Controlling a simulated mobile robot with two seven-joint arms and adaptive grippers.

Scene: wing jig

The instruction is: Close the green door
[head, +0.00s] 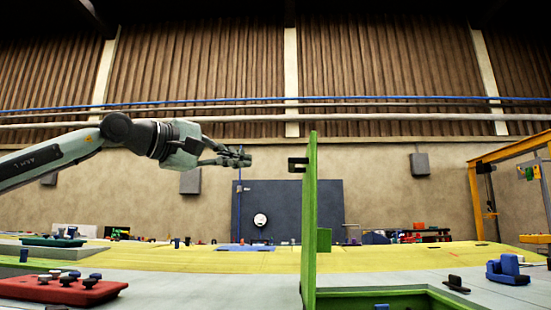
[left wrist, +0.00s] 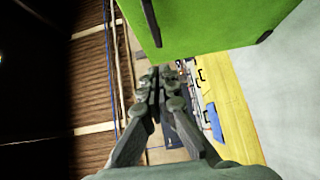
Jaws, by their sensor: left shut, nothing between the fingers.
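The green door (head: 309,215) stands open and upright in the head view, seen nearly edge-on, beside a green-framed opening (head: 390,298) in the grey surface. A dark handle (head: 298,164) sticks out from its left side near the top. My left gripper (head: 246,158) is shut and empty, to the left of the door near the height of the handle, with a gap between them in the picture. In the left wrist view the shut fingers (left wrist: 165,82) point away from the camera, and the door (left wrist: 205,20) fills the top. My right gripper is in neither view.
A red tray (head: 60,290) with dark knobs lies at the front left, and a green tray (head: 52,241) behind it. A blue block (head: 507,270) and a black latch-like piece (head: 456,284) sit right of the opening. A yellow gantry (head: 476,205) stands at the right.

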